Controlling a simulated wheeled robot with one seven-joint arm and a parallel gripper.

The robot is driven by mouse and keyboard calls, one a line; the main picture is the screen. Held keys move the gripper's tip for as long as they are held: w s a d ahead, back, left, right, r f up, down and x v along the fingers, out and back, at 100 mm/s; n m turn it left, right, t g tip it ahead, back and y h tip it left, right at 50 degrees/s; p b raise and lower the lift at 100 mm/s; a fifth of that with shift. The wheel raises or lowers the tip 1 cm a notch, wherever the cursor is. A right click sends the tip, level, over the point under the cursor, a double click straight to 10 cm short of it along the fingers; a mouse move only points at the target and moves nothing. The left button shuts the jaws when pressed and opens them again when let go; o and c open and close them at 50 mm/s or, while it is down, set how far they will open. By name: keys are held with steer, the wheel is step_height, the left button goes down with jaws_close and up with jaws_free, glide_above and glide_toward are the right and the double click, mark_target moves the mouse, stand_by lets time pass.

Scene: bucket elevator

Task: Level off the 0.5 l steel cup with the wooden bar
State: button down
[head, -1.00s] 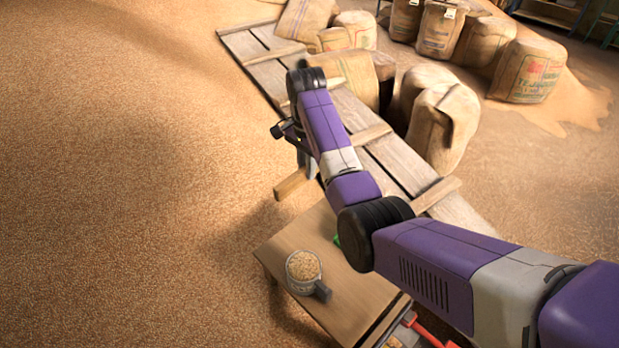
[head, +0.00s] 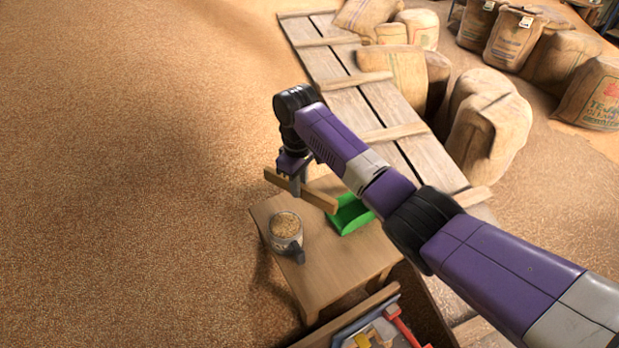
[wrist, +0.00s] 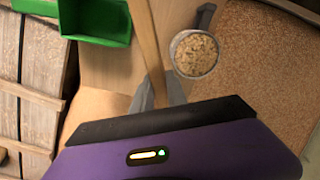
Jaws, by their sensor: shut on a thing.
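The steel cup (head: 286,230) stands upright on a small wooden table, filled with grain to about the rim, its dark handle towards the lower right. It also shows in the wrist view (wrist: 195,54), right of the bar. My gripper (head: 296,186) is shut on the wooden bar (head: 318,199) and holds it level above the table's far edge, beyond the cup and apart from it. In the wrist view the bar (wrist: 146,40) runs up from between my gripper's fingers (wrist: 156,92). Part of the bar is hidden by the fingers.
A plank walkway (head: 352,90) and burlap sacks (head: 492,135) are behind. A tray with red and yellow items (head: 385,332) is at the front. Loose grain (head: 130,180) covers the left.

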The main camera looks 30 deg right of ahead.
steer(key=shift+f+n, duration=0.15)
steer(key=shift+n, duration=0.25)
steer(key=shift+s+a+f+b, duration=0.1)
steer(key=shift+a+f+b, duration=0.1)
steer(key=shift+f+b, duration=0.9)
steer(key=shift+a+f+b, duration=0.15)
steer(key=shift+f+b, duration=0.8)
steer(key=shift+f, duration=0.15)
steer(key=s+a+r+p, duration=0.2)
steer(key=s+a+p, duration=0.1)
steer(key=a+p, duration=0.2)
steer(key=s+a+r+p, duration=0.2)
steer(key=s+a+p, duration=0.2)
steer(key=a, duration=0.3)
steer(key=shift+r+p, duration=0.3)
steer(key=shift+p, duration=0.05)
stand_by(0.3)
steer(key=shift+a+r, duration=0.1)
stand_by(0.4)
